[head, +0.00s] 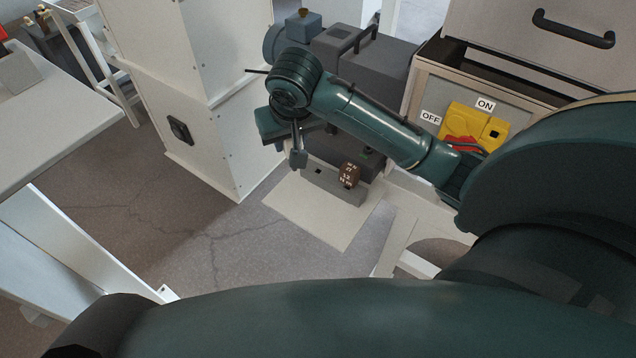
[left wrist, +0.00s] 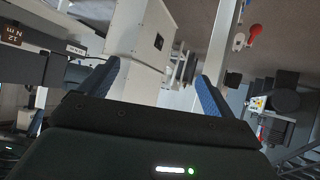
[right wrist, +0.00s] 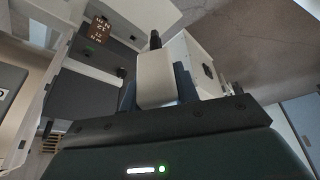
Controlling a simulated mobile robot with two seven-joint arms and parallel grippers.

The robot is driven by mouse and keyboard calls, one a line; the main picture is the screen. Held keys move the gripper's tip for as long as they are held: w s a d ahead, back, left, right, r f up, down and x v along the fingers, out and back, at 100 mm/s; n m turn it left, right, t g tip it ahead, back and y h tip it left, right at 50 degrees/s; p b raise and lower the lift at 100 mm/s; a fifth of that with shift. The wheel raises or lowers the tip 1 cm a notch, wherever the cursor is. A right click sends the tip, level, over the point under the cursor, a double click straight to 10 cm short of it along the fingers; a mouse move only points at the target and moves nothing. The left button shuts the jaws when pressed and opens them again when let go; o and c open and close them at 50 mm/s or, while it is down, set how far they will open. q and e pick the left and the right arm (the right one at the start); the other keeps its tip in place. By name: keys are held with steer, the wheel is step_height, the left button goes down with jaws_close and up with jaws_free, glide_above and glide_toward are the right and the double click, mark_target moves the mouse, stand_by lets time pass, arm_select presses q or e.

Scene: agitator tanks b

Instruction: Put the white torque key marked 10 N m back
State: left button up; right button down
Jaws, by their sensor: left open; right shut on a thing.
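The white torque key (right wrist: 154,76) is held between the fingers of my right gripper (right wrist: 157,92). Its black tip points away from the gripper; no 10 N m marking is readable. In the head view my right gripper (head: 282,128) hangs above the floor area at the middle, and the key is not clear there. A brown key marked 12 N m (head: 349,175) stands on a grey block (head: 335,187) just right of and below it. The brown key (right wrist: 98,28) also shows upper left in the right wrist view. My left gripper (left wrist: 155,88) is open and empty.
Behind stands dark grey motor-like equipment (head: 365,65). A white cabinet (head: 205,95) is to its left. A pale table (head: 50,120) is at far left; cracked floor lies between.

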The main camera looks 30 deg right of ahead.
steer(key=w+d+f+m+g+h+b, duration=0.1)
steer(key=w+d+f+m+h+b, duration=0.1)
steer(key=w+d+f+m+b, duration=0.8)
arm_select(q)
steer(key=shift+m+t+h, duration=0.3)
steer(key=shift+t+h, duration=0.1)
steer(key=shift+h, duration=0.3)
steer(key=d+f+p, duration=0.1)
steer(key=d+f, duration=0.1)
steer(key=f, duration=0.1)
steer(key=shift+w+d+p, duration=0.35)
steer(key=shift+d+p, duration=0.05)
arm_select(e)
steer(key=d+f+n, duration=0.1)
steer(key=f, duration=0.2)
steer(key=d+f+n, duration=0.1)
steer(key=f, duration=0.2)
steer(key=d+f+n, duration=0.1)
steer(key=f, duration=0.2)
steer(key=shift+w+d+f, duration=0.2)
steer(key=shift+w+f, duration=0.05)
steer(key=shift+w, duration=0.1)
steer(key=shift+f, duration=0.5)
steer(key=shift+f, duration=0.1)
steer(key=c, duration=1.1)
jaws_free()
steer(key=shift+o, duration=0.2)
